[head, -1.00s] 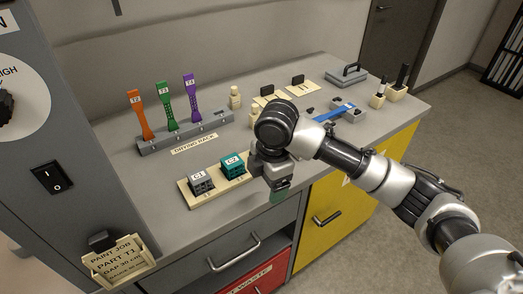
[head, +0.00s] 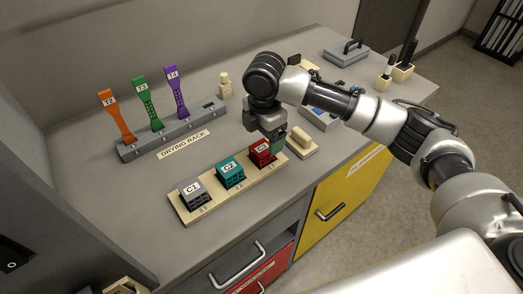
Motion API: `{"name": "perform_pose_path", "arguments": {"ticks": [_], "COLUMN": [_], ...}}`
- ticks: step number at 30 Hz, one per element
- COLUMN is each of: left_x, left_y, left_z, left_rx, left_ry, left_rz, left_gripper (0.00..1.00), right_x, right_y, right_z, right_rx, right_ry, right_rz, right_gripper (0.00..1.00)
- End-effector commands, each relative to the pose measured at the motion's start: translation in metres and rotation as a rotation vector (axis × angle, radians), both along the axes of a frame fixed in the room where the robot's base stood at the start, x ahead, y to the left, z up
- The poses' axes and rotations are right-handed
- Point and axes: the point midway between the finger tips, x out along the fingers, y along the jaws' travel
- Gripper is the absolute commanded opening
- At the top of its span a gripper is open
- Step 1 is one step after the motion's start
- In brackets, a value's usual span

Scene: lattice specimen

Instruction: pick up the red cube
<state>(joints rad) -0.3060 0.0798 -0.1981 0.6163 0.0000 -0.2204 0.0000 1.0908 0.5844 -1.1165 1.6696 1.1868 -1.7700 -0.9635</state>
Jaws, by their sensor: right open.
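The red cube (head: 262,154), with a white label on top, sits at the right end of a pale wooden tray (head: 182,211). A teal cube (head: 230,174) marked C2 and a grey cube (head: 194,194) marked C1 sit to its left on the same tray. My right gripper (head: 277,143) points down just behind and to the right of the red cube, close to it. Its jaws are open and hold nothing that I can see; the fingertips are partly hard to make out. I cannot tell whether they touch the cube. My left gripper is not in view.
A grey drying rack (head: 170,137) holds orange, green and purple specimens behind the tray. A pale block (head: 300,138) lies right of my gripper. A small cream bottle (head: 225,85) and a grey case (head: 346,52) stand farther back. Counter left of the tray is clear.

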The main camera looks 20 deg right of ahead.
Motion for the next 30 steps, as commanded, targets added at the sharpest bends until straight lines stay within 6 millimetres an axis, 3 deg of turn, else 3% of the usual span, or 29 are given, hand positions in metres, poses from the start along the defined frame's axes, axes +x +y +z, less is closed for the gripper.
{"name": "perform_pose_path", "arguments": {"ticks": [6, 15, 23, 30], "left_x": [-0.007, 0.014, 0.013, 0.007], "left_y": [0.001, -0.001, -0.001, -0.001], "left_z": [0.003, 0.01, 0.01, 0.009], "left_rx": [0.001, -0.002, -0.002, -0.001], "left_ry": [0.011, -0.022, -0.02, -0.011], "left_rz": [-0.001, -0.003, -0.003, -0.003], "left_gripper": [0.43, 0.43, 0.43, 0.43], "right_x": [0.0, 0.0, 0.0, 0.0], "right_y": [0.001, 0.004, 0.004, 0.004], "right_z": [-0.017, -0.057, -0.061, -0.061], "right_rx": [-0.001, 0.0, -0.001, -0.001], "right_ry": [0.002, 0.001, -0.001, -0.001], "right_rz": [0.0, 0.001, 0.002, 0.002], "right_gripper": [0.83, 0.83, 0.83, 0.49]}}
